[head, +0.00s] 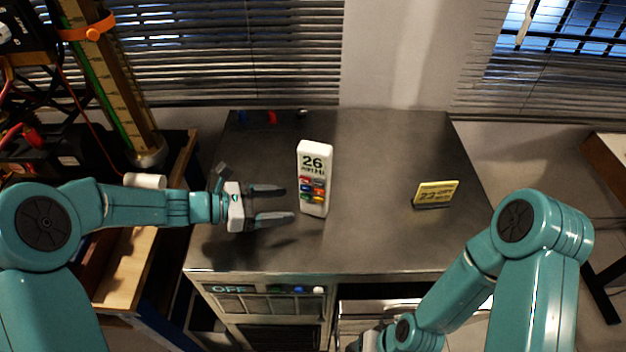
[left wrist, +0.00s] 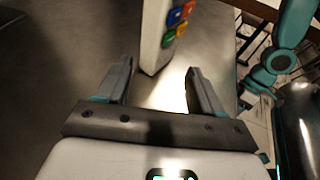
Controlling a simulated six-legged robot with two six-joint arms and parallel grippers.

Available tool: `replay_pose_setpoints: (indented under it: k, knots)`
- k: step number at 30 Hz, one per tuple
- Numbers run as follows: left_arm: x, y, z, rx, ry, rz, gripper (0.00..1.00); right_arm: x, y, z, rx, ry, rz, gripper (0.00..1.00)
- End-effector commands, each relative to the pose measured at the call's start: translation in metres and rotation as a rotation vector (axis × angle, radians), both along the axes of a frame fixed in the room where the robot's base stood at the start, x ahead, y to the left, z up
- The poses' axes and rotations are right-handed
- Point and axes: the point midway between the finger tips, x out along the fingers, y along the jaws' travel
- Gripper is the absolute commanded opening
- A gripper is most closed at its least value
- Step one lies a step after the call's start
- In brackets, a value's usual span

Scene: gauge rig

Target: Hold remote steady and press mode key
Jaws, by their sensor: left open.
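The white remote (head: 314,178) stands upright on the dark bench top, its printed face showing "26" above several coloured keys. My left gripper (head: 283,204) is open just left of the remote, its fingers pointing at the remote with a gap between. In the left wrist view the remote (left wrist: 156,40) rises ahead, beyond the open left fingers (left wrist: 160,82), with red, blue, orange and green keys on its right side. I cannot tell which key is the mode key. My right arm comes in at the bottom right of the head view; its gripper is not clearly visible.
A small yellow sign (head: 436,194) reading "23" stands on the bench (head: 385,150) to the right of the remote. Small red and blue items lie at the bench's back left edge. A cabinet front panel (head: 268,289) reads "OFF". The bench between remote and sign is clear.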

Motion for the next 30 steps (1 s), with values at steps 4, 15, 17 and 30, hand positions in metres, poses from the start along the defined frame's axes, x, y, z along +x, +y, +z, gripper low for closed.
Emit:
replay_pose_setpoints:
  k: [4,15,17,30]
  knots:
    - [0.006,-0.024,-0.011,0.000,0.000,-0.004,0.67,0.000,0.000,-0.012,0.000,0.000,0.000,0.61]
    - [0.021,-0.065,-0.023,0.000,-0.002,-0.002,0.67,0.000,0.000,-0.029,0.000,0.000,0.000,0.61]
    - [0.023,-0.068,-0.023,0.000,-0.001,-0.001,0.67,0.000,0.000,-0.029,0.000,0.000,0.000,0.61]
    - [0.025,-0.070,-0.023,0.000,-0.001,0.000,0.34,0.000,0.000,-0.029,0.000,0.000,0.000,0.61]
